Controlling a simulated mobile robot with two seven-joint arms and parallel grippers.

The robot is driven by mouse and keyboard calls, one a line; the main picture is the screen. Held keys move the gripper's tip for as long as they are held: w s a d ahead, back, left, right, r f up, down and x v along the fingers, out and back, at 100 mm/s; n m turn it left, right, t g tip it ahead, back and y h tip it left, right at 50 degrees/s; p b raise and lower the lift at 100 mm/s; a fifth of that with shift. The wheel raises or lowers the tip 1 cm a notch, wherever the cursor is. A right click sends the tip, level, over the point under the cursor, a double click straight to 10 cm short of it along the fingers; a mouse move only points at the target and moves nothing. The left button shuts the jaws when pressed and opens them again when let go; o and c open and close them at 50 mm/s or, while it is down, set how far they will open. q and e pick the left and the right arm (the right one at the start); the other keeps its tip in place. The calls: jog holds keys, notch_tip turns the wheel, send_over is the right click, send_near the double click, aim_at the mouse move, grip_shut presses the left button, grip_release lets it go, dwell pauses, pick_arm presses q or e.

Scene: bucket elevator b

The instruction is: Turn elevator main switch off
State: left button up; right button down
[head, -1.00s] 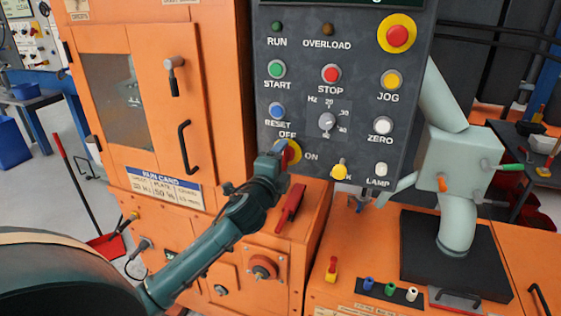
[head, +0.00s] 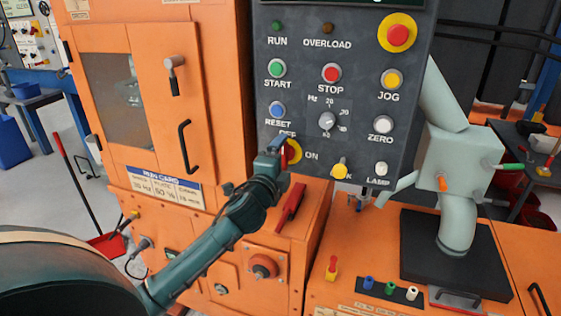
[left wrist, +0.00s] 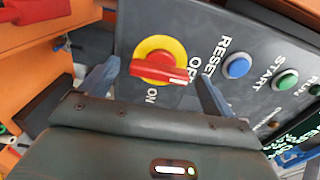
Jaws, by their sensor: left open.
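The main switch is a red handle on a yellow disc, low on the left of the dark control panel, with OFF above it and ON to its right in the head view. In the left wrist view the red handle (left wrist: 160,70) lies nearly level across the yellow disc (left wrist: 155,43), its right end at the OFF label. My left gripper (left wrist: 155,82) is open, with one finger on each side of the handle. In the head view my left gripper (head: 277,152) hides part of the switch; the yellow disc (head: 295,152) shows to its right. My right gripper is not in view.
The control panel (head: 345,110) carries buttons, a dial, a yellow key switch (head: 339,170) and a red emergency stop (head: 398,36). A red lever (head: 290,206) is below the switch. An orange cabinet door handle (head: 185,145) is to the left.

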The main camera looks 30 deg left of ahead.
pick_arm(q)
jog(key=b+v, duration=0.1)
jog(key=v, duration=1.2)
jog(key=shift+b, duration=0.3)
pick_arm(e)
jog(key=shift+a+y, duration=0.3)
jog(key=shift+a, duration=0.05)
pick_arm(q)
jog(key=shift+s, duration=0.1)
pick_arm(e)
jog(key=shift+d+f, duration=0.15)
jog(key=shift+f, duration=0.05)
pick_arm(q)
jog(key=s+d+f+n+g+h+p, duration=0.1)
jog(key=s+d+f+n+g+h, duration=0.1)
jog(key=s+d+f+n, duration=0.2)
jog(key=s+d+f+n+g+h+p, duration=0.1)
jog(key=s+d+f+n+g+h, duration=0.1)
jog(key=d+f, duration=0.6)
jog(key=s+d+f+n+g+h+p, duration=0.2)
jog(key=s+d+f+n, duration=0.4)
jog(key=f, duration=0.6)
jog(key=shift+s+f+g+h, duration=0.2)
jog(key=shift+s+g+h, duration=0.2)
jog(key=shift+s+h, duration=0.6)
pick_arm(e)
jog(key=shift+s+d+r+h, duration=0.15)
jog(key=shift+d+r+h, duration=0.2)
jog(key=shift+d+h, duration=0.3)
